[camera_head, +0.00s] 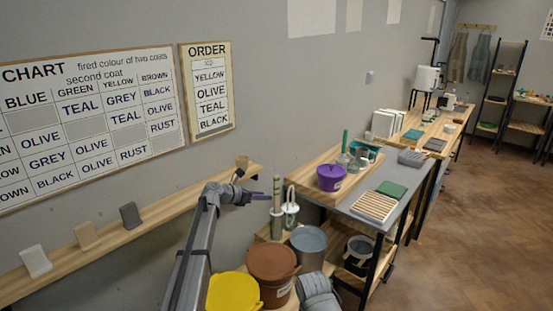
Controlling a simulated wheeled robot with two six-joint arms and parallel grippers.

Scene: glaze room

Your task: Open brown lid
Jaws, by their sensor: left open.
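A brown bucket (279,293) stands at the bottom centre of the head view, with a brown lid (272,261) seen on its top. My left gripper (258,197) is open and empty. It shows above and slightly left of the brown lid in the picture, apart from it, with its fingers pointing right. My right gripper is out of view.
A bucket with a yellow lid (233,293) stands left of the brown one. A grey bucket (309,245) is close on its right. A wooden wall shelf (150,222) runs behind my left arm. A workbench (352,200) holds a purple pot (330,178). Open floor lies right.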

